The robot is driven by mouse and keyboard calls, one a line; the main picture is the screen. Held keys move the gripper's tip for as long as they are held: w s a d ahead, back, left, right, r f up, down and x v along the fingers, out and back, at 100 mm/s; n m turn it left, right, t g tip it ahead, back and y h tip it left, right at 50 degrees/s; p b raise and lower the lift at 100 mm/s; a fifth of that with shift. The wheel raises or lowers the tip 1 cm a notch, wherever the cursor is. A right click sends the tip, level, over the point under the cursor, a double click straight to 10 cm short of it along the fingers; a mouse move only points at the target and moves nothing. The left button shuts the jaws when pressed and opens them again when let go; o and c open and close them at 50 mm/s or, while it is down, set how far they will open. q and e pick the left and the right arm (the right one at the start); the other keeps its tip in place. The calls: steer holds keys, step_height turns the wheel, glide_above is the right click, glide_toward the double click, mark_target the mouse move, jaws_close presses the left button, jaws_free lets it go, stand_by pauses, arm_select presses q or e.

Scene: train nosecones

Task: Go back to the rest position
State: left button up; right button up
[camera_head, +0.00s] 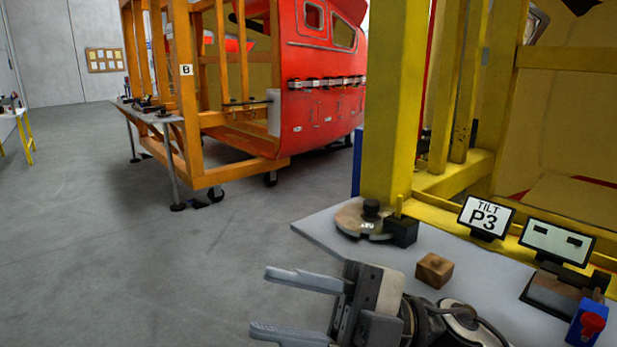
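My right gripper (295,307) is at the bottom centre, its two grey fingers spread apart and pointing left. Nothing is between the fingers. It is in front of the near edge of a light grey table (330,243), with open floor to its left. My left gripper does not show in this view.
A wooden block (434,270), a round disc with a black knob (363,218), a "TILT P3" sign (486,217) and a blue box with a red button (587,322) are on the table. A yellow frame (395,100) rises behind. A red nosecone (320,110) stands in an orange wheeled frame (190,110).

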steer(key=w+d+f+m+t+h, duration=0.45)
steer(key=f+m+t, duration=0.35)
steer(key=m+t, duration=0.35)
steer(key=w+d+f+m+t+h, duration=0.4)
steer(key=f+m+t+h, duration=0.3)
steer(key=m+t, duration=0.4)
steer(key=s+d+f+m+g+h, duration=0.3)
steer(key=s+f, duration=0.3)
steer(key=f, duration=0.5)
steer(key=s+d+f+m+g+h, duration=0.4)
steer(key=s+f, duration=0.3)
steer(key=f, duration=0.5)
steer(key=shift+d+f+g+h, duration=0.15)
steer(key=shift+d+g+h, duration=0.3)
steer(key=shift+g, duration=0.3)
